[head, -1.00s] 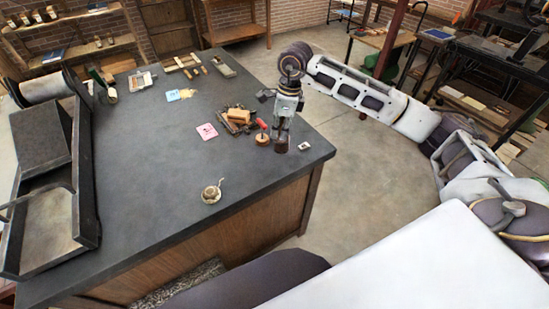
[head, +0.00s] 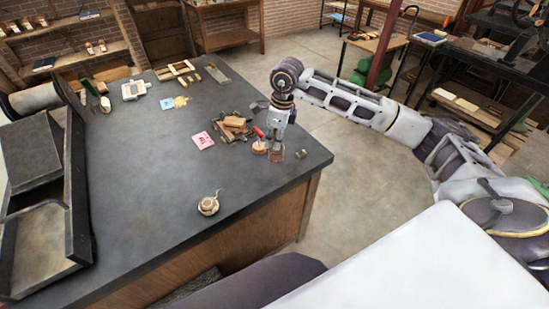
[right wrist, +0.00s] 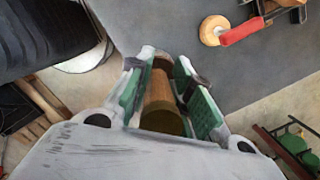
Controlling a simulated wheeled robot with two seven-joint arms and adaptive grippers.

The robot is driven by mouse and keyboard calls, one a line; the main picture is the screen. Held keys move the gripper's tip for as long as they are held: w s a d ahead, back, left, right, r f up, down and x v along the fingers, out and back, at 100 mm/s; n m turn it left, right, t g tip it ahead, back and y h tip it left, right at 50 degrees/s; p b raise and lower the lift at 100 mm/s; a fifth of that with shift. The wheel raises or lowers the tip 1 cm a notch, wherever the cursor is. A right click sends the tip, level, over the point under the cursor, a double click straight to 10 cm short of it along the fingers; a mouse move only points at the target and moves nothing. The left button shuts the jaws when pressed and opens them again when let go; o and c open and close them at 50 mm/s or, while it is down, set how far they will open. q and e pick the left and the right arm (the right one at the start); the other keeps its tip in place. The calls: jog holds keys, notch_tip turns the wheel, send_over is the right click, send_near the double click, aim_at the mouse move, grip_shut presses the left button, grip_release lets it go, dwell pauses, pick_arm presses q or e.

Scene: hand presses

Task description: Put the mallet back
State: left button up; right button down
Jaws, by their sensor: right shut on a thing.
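My right gripper (head: 276,146) points down over the near right corner of the dark bench. In the right wrist view the right gripper (right wrist: 168,88) has its green-sided fingers shut on a brown wooden cylinder, which looks like the mallet (right wrist: 160,92). Much of the mallet is hidden between the fingers. In the head view a brown end of the mallet (head: 275,154) shows just below the fingers, close to the bench top; whether it touches cannot be told. My left gripper is not in view.
A round wooden piece (head: 259,148) stands just left of the gripper, beside a red handle (right wrist: 242,31). Blocks and tools (head: 232,128) lie behind. A small dark cube (head: 303,154) sits to the right.

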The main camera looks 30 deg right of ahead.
aim_at(274, 154)
jog(key=shift+f+p, duration=0.3)
jog(key=shift+f, duration=1.6)
jog(key=shift+f, duration=0.15)
jog(key=shift+f+p, duration=0.45)
jog(key=shift+f, duration=1.3)
jog(key=shift+f, duration=0.1)
jog(key=c, duration=1.3)
grip_release()
